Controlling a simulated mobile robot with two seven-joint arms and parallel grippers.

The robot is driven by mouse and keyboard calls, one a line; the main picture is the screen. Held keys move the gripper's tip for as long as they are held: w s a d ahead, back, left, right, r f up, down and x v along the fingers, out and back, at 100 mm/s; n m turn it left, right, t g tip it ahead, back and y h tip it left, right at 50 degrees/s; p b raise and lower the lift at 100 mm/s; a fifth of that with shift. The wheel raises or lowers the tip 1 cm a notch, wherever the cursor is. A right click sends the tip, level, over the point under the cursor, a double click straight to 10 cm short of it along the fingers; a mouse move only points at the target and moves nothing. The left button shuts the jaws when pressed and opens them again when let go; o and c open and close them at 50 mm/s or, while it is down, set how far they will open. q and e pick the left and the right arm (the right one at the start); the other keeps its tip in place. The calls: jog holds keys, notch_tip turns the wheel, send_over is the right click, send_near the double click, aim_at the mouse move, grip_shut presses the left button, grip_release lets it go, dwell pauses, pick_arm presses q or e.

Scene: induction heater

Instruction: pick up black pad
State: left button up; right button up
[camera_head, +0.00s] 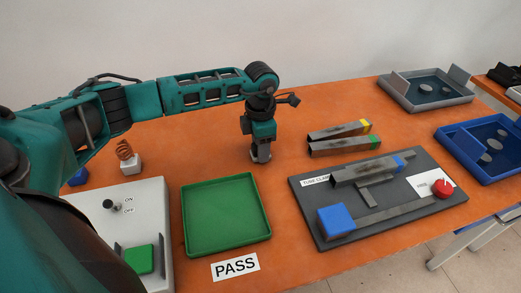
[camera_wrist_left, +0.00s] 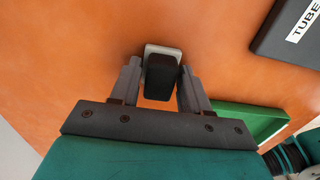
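The black pad (camera_wrist_left: 160,77) shows in the left wrist view as a dark block with a light grey piece (camera_wrist_left: 163,50) at its far end. It lies between the two fingers of my left gripper (camera_wrist_left: 160,85), which are spread about the pad's width. I cannot tell whether both fingers press on it. In the head view my left gripper (camera_head: 261,157) points down at the orange table, behind the green tray; the pad itself is mostly hidden there. My right gripper is not in view.
The green tray (camera_head: 226,246) is in front of the gripper, with a PASS label (camera_head: 235,267). A dark tube clamp board (camera_head: 300,205) stands to the right, metal tubes (camera_head: 345,146) behind it. A grey switch box (camera_head: 150,200) is left. Open table lies around the gripper.

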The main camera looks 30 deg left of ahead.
pick_arm(q)
jog(key=c, duration=0.6)
notch_tip(320, 180, up, 20)
jog(key=shift+p, duration=0.35)
jog(key=o, duration=0.4)
jog(key=c, duration=0.3)
